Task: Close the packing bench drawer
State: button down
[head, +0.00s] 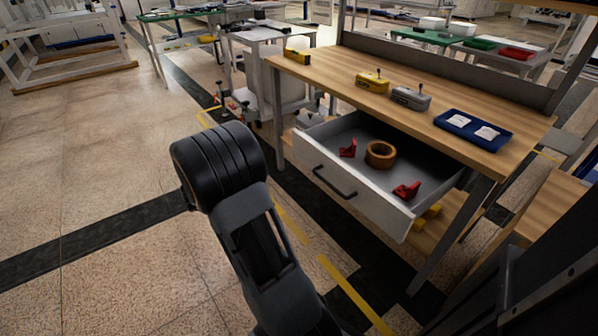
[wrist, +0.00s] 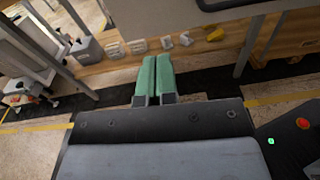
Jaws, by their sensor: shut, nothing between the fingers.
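The packing bench drawer (head: 362,205) stands pulled out from under the wooden bench top (head: 390,105) in the head view. Its grey front has a dark bar handle (head: 334,182). Inside lie a brown tape roll (head: 380,154) and two red parts, one on each side of it. In the wrist view, the grey drawer front (wrist: 175,22) fills the top middle, with part of the handle at the upper edge. My gripper (wrist: 154,62) shows its green fingers together and empty, tips near the panel's lower edge; contact cannot be told. The head view does not show the fingers.
On the bench top are a yellow device (head: 372,82), a grey device (head: 410,97) and a blue tray (head: 473,130) with white packets. A lower shelf (wrist: 100,68) holds several small items. A white cart stands left of the bench. The floor at left is clear.

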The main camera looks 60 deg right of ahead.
jog(key=f, duration=0.1)
jog(key=b, duration=0.4)
send_near(306, 152)
jog(key=shift+n+h, duration=0.3)
jog(key=shift+h, duration=0.1)
jog(key=x, duration=0.4)
jog(key=f+x, duration=0.1)
jog(key=x, duration=0.1)
jog(key=shift+s, duration=0.1)
jog(key=shift+s+d, duration=0.2)
jog(key=shift+d, duration=0.5)
jog(key=shift+d+r, duration=0.1)
jog(key=shift+d, duration=0.05)
